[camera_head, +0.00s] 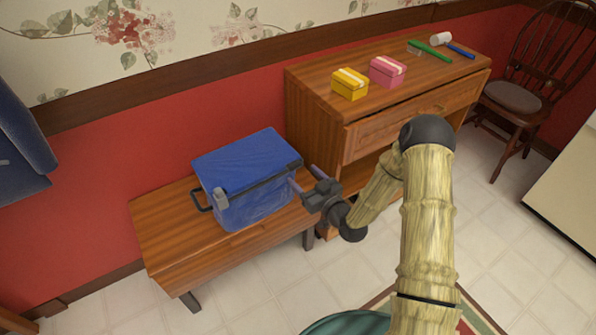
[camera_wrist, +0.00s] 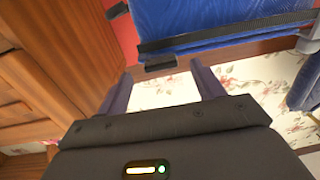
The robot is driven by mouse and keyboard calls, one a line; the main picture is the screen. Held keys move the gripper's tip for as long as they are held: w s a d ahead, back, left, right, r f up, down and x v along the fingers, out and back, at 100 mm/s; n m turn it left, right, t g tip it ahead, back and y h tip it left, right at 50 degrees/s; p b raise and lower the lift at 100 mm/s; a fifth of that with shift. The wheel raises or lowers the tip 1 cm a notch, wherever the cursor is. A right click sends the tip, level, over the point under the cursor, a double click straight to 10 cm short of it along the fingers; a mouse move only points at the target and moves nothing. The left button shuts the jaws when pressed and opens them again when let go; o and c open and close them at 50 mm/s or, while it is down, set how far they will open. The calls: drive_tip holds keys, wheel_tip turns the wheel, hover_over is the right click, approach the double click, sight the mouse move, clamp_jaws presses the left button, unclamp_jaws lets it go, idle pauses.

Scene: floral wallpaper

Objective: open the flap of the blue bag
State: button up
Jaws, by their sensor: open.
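The blue bag (camera_head: 250,205) stands upright on a low wooden bench. Its top flap (camera_head: 243,155) lies flat over the top and looks closed. A dark strip runs along the flap's front edge, with a grey buckle (camera_head: 221,196) near the left front corner. A black handle sticks out at the bag's left side. My gripper (camera_head: 304,178) is open and empty at the bag's right front corner, its fingers pointing toward it. In the wrist view the blue bag (camera_wrist: 190,18) with its black strip lies beyond the open fingers of my gripper (camera_wrist: 158,76). Contact cannot be told.
The bench (camera_head: 165,225) has bare wood left of the bag. A taller wooden cabinet (camera_head: 330,130) stands close on the right, bearing a yellow box (camera_head: 349,90), a pink box (camera_head: 387,74), a green brush and a hammer-like tool. A chair (camera_head: 515,100) stands far right. Tiled floor lies in front.

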sight(298, 168)
drive_tip(key=shift+x, duration=1.95)
drive_tip(key=c, duration=0.6)
drive_tip(key=shift+c, duration=0.2)
drive_tip(key=shift+r, duration=0.2)
